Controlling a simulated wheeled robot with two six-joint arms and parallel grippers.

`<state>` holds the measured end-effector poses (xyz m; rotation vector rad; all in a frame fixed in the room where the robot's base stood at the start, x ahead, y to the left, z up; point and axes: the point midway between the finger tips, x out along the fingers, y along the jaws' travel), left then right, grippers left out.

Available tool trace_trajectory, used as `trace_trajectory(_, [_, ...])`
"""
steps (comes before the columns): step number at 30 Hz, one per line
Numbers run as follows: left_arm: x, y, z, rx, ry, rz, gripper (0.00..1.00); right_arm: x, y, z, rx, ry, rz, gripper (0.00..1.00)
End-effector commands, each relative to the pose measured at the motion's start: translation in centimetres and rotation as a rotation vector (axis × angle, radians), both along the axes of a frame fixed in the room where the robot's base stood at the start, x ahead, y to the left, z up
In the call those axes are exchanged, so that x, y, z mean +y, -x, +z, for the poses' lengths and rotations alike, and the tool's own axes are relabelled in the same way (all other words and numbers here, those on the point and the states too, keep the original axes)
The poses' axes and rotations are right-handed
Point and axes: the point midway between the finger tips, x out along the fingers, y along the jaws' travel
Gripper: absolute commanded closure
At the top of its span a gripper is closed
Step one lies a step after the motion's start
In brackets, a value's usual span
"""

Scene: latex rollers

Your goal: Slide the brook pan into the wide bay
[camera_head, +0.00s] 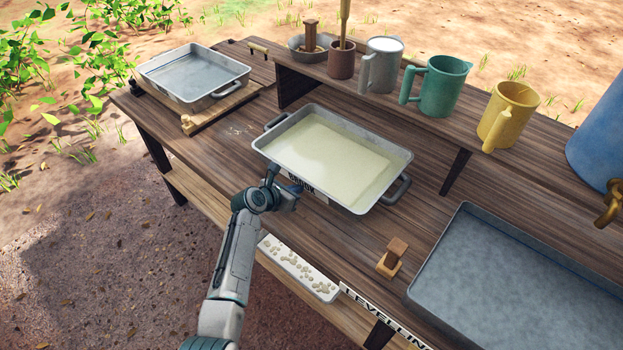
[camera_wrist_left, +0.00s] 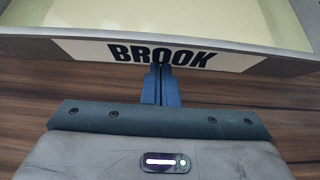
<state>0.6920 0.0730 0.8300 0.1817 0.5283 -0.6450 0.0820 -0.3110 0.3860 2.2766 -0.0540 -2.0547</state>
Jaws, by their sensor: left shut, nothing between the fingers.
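The brook pan (camera_head: 403,158) is a grey metal tray with two side handles, holding pale cream liquid, on the middle of the wooden bench. Its front wall with the BROOK label (camera_wrist_left: 95,52) fills the top of the left wrist view. My left gripper (camera_head: 283,186) is at the pan's front wall, shut and empty. In the left wrist view its blue fingertips (camera_wrist_left: 161,75) overlap the label's lower edge; I cannot tell whether they touch it. My right gripper is not in view. I cannot tell which place is the wide bay.
A second pan (camera_head: 160,72) sits on a wooden frame at the far left. A raised shelf behind holds a grey mug (camera_head: 381,65), a green jug (camera_head: 441,86) and a yellow jug (camera_head: 508,115). A large grey tray (camera_head: 500,290) and a small wooden block (camera_head: 392,258) are at right.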

Motion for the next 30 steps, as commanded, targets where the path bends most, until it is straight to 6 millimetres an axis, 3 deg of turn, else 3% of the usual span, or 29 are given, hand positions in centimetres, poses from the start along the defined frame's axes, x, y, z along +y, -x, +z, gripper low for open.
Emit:
trace_trajectory(15, [-2.0,-2.6,0.4,-0.007,0.004,0.0,1.0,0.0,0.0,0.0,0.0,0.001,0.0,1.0])
trace_trajectory(30, [-2.4,-3.0,0.3,-0.005,0.005,0.0,1.0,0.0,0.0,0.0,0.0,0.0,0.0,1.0])
